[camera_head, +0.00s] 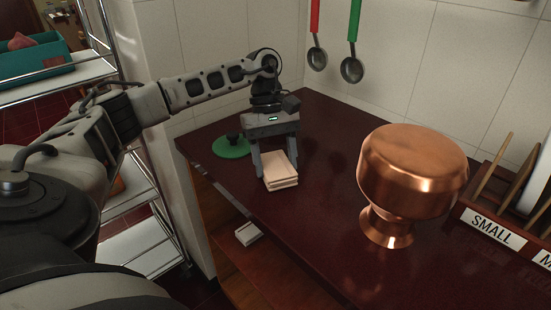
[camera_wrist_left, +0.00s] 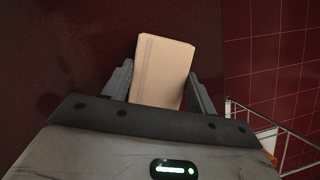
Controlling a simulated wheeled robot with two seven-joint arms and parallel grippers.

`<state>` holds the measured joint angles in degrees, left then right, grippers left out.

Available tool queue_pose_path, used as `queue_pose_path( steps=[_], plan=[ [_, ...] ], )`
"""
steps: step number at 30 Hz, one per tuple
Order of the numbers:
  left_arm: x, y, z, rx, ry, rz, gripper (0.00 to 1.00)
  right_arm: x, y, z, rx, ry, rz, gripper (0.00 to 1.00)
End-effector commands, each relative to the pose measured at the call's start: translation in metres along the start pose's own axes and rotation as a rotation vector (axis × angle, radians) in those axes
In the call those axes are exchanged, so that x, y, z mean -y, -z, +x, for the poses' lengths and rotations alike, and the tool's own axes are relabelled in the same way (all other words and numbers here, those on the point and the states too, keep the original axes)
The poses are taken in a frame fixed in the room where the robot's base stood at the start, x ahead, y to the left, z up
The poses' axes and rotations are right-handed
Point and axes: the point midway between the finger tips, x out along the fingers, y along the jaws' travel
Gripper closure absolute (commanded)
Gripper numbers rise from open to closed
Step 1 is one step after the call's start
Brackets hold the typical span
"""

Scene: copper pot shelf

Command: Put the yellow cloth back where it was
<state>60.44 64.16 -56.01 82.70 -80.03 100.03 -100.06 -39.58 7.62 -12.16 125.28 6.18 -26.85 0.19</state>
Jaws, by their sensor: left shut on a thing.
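The yellow cloth (camera_head: 281,171) is a pale, folded, layered block at the left part of the dark red counter (camera_head: 323,229). My left gripper (camera_head: 277,166) points down and is shut on the yellow cloth, one finger on each side. In the left wrist view the cloth (camera_wrist_left: 162,66) lies between the two fingers. It is at or very near the counter top; I cannot tell whether it touches. My right gripper is not in view.
A large copper pot (camera_head: 412,172) stands upside down to the right. A green lid (camera_head: 231,147) lies behind my left gripper. A rack labelled "SMALL" (camera_head: 493,230) is at the right edge. Two ladles (camera_head: 352,68) hang on the wall. The counter front between cloth and pot is clear.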

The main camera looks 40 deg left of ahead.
Motion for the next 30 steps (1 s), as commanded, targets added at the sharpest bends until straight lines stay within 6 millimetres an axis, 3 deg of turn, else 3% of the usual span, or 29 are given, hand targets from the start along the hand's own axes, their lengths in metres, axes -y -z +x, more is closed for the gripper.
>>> queue_pose_path(
  steps=[11, 12, 14, 23, 30],
  plan=[
    [0.000, 0.003, 0.006, -0.001, -0.002, 0.000, 0.61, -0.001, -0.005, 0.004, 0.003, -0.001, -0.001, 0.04],
    [0.000, 0.002, 0.005, -0.001, -0.002, 0.000, 0.34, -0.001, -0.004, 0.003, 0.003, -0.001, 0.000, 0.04],
    [0.000, 0.002, 0.004, -0.001, -0.001, 0.000, 0.21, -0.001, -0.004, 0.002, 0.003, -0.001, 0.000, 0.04],
    [0.000, 0.001, 0.002, -0.001, -0.002, 0.000, 0.21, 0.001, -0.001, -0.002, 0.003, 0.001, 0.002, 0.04],
    [-0.001, 0.001, -0.030, -0.002, -0.007, 0.000, 0.21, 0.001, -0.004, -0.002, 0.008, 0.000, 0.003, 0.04]
  ],
)
